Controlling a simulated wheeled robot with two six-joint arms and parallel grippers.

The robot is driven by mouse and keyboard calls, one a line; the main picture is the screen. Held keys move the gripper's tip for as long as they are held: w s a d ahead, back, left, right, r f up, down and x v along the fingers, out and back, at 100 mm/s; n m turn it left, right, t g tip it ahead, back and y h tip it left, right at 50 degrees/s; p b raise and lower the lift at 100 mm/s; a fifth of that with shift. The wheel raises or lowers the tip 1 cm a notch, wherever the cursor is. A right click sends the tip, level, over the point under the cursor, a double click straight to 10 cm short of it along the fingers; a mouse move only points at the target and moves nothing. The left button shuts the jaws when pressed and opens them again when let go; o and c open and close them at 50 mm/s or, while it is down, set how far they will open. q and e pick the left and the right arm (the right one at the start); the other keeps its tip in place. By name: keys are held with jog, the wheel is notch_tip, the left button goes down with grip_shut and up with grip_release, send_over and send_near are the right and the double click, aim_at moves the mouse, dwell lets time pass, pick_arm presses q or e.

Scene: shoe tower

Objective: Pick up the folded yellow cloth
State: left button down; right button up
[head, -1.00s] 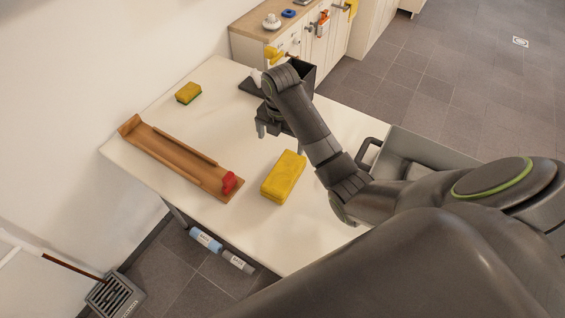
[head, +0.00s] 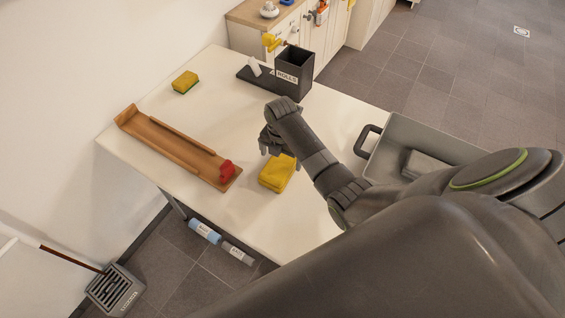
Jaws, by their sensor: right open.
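The folded yellow cloth (head: 276,174) lies flat on the white table, right of the red item on the wooden rack. My right gripper (head: 268,150) is open, fingers pointing down, at the far end of the cloth. It overlaps the cloth's far edge in the picture, and I cannot tell whether it touches. My left gripper does not show.
A wooden rack (head: 170,143) with a red piece (head: 227,172) lies to the left. A yellow-green sponge (head: 185,82) sits at the back left. A black box labelled ROLLS (head: 294,75) stands at the back. A grey bin (head: 420,133) is at the right. The table's front is clear.

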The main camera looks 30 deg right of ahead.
aim_at(281, 161)
jog(key=shift+s+f, duration=0.15)
jog(key=shift+f, duration=1.65)
jog(key=c, duration=1.1)
